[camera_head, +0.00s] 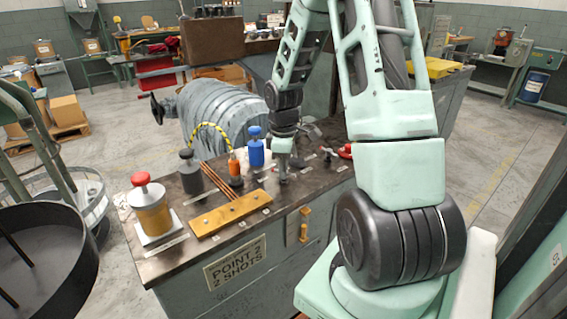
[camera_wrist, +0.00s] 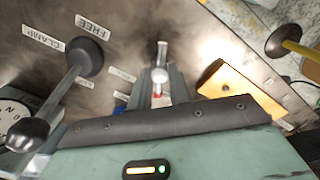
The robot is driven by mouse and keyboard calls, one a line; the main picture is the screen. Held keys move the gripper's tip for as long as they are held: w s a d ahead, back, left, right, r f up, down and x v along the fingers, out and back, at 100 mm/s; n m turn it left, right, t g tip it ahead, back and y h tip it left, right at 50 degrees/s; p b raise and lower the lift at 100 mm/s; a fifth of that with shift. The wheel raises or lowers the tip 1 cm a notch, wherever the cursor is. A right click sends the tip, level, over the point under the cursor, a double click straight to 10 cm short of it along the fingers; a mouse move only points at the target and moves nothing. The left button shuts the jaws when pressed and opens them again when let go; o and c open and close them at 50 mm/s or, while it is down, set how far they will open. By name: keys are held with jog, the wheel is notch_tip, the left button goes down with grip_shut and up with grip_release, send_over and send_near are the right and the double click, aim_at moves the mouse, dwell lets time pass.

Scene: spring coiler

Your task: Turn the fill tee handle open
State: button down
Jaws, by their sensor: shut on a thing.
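My gripper (camera_head: 284,172) points down at the bench top, right of the blue bottle. In the wrist view my gripper (camera_wrist: 160,90) is shut on a small silver handle (camera_wrist: 161,52), taken to be the fill tee handle. The handle's bar and a pale round knob show between the two fingers, with a reddish bit below. The rest of the handle is hidden by the fingers and the dark palm edge. In the head view the handle is too small and covered to tell.
A black-knobbed lever (camera_wrist: 84,57) with FREE and CLAMP labels stands close on the left in the wrist view.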

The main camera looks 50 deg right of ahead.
jog(key=m+p, duration=0.1)
jog(key=m, duration=0.2)
jog(key=shift+r+m+p, duration=0.1)
jog(key=shift+m+p, duration=0.2)
jog(key=shift+m, duration=0.1)
jog(key=m+p, duration=0.1)
jog(key=m, duration=0.2)
jog(key=shift+m, duration=0.3)
jog(key=m+p, duration=0.1)
jog(key=m, duration=0.2)
jog(key=shift+m+p, duration=0.3)
jog(key=shift+d+m+p, duration=0.1)
jog(key=shift+m+p, duration=0.35)
jog(key=shift+m, duration=1.15)
jog(key=c, duration=1.3)
grip_release()
